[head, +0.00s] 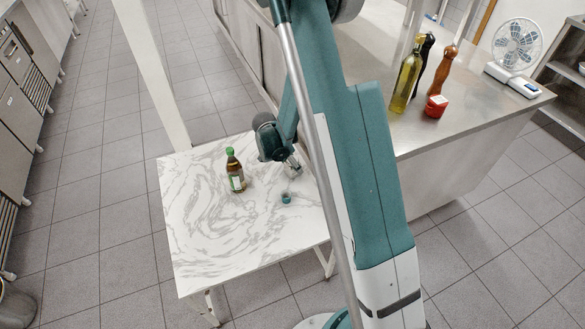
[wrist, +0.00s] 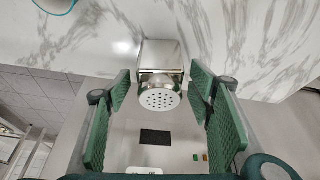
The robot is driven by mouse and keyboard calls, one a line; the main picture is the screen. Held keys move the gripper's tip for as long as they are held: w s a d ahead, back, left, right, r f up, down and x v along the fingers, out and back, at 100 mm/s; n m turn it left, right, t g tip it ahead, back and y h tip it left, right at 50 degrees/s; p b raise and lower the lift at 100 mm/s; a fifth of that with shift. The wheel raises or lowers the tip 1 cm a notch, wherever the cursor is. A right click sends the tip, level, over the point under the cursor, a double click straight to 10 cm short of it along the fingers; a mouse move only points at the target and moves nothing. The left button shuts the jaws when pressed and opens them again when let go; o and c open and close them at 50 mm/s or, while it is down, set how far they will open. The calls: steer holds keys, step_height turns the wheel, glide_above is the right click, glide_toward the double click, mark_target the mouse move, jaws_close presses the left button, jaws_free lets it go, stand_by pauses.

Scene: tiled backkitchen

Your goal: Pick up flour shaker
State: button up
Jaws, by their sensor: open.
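The flour shaker (wrist: 160,95) is a shiny metal container with a round perforated top. In the wrist view it lies between the two green finger pads of my gripper (wrist: 161,88), which is open, with a gap on each side. In the head view the shaker (head: 293,168) shows only in part on the marble table (head: 215,245), beside my gripper (head: 283,158); my arm hides much of that spot.
A dark bottle with a green cap (head: 235,170) stands on the table left of my gripper. A small teal cup (head: 286,198) sits in front. A steel counter (head: 400,150) behind holds an oil bottle (head: 404,80), a red jar (head: 436,106) and a fan (head: 517,44).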

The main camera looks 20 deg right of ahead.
steer(key=shift+c, duration=0.6)
steer(key=c, duration=0.9)
steer(key=shift+r, duration=0.1)
steer(key=shift+r+p, duration=1.3)
steer(key=shift+r, duration=3.6)
